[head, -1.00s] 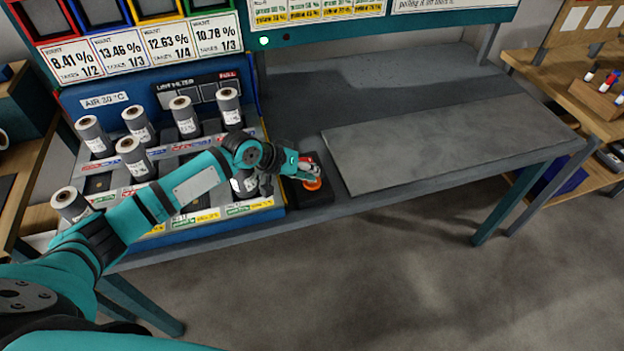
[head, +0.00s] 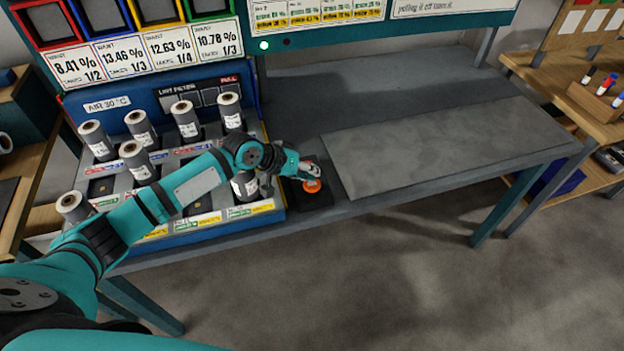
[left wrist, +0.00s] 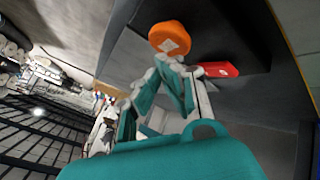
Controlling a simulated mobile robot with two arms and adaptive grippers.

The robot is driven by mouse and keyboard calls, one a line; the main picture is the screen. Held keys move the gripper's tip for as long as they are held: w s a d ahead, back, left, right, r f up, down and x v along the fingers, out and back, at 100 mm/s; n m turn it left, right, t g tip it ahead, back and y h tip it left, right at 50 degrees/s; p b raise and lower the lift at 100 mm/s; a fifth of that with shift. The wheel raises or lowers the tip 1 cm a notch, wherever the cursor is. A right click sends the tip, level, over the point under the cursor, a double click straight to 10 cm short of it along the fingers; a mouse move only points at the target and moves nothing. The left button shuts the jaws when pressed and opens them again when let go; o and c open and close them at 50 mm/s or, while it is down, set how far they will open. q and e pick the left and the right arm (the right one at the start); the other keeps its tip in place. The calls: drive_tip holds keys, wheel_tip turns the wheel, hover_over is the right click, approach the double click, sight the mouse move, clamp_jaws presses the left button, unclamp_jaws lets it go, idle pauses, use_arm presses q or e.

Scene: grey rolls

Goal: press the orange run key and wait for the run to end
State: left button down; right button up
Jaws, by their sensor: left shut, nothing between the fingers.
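The orange run key (head: 313,186) is a round button on a black box (head: 310,203) at the table's front edge, just right of the roll rack. My left gripper (head: 314,170) is shut and empty, its fingertips at the key's far edge. In the left wrist view the orange key (left wrist: 169,38) shows its top, with a pale mark, just beyond my shut fingertips (left wrist: 172,66). I cannot tell whether they touch it. A red piece (left wrist: 218,69) lies beside the fingers there. My right gripper is not in view.
Grey rolls (head: 186,118) stand in the blue rack (head: 180,242) under my left forearm. A green lamp (head: 264,45) is lit on the board, with a dark one (head: 287,42) beside it. A bare grey plate (head: 440,150) lies right of the key. A wooden bench (head: 565,95) stands at right.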

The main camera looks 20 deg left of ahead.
use_arm(q)
drive_tip(key=shift+r, duration=0.1)
wheel_tip(320, 180, up, 5)
drive_tip(key=p, duration=0.5)
drive_tip(key=shift+r, duration=0.1)
idle(0.4)
idle(0.4)
